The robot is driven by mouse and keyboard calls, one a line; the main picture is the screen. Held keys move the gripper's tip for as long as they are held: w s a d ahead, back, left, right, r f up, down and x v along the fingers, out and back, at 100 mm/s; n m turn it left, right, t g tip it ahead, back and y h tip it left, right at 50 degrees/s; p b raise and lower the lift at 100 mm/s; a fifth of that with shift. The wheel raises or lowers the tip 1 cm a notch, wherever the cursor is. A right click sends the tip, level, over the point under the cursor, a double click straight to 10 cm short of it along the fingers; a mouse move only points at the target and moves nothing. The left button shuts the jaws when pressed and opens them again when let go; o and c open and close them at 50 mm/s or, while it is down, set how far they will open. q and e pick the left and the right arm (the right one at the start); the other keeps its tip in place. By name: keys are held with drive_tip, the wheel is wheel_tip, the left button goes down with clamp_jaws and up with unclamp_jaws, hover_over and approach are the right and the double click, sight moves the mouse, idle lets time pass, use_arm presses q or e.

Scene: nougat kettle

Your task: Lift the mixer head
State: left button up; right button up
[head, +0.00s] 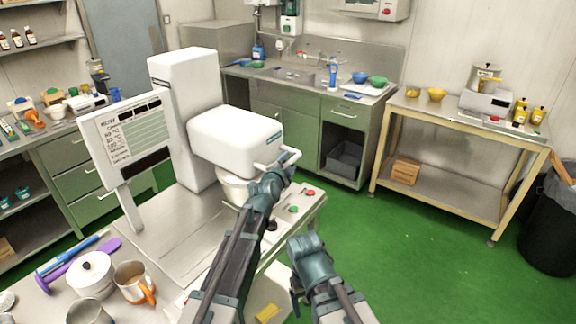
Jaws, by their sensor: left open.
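The white mixer head (236,138) sits low over a pale bowl (234,189), in front of the white mixer column (187,108). A light bar handle (268,163) sticks out from its front right. My left gripper (287,160) is open at the outer end of this handle. My own wrist partly hides the jaws, and I cannot tell whether they touch the bar. My right arm's end (302,268) is lower, in front of the machine's base and apart from the head; its jaws do not show clearly.
A sign panel (130,135) stands left of the mixer. A lidded white pot (91,273) and a mug (133,283) stand at the front left. Red and green buttons (302,200) are on the base's right edge. Green floor (420,260) is clear at right.

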use_arm(q)
clamp_jaws()
idle(1.4)
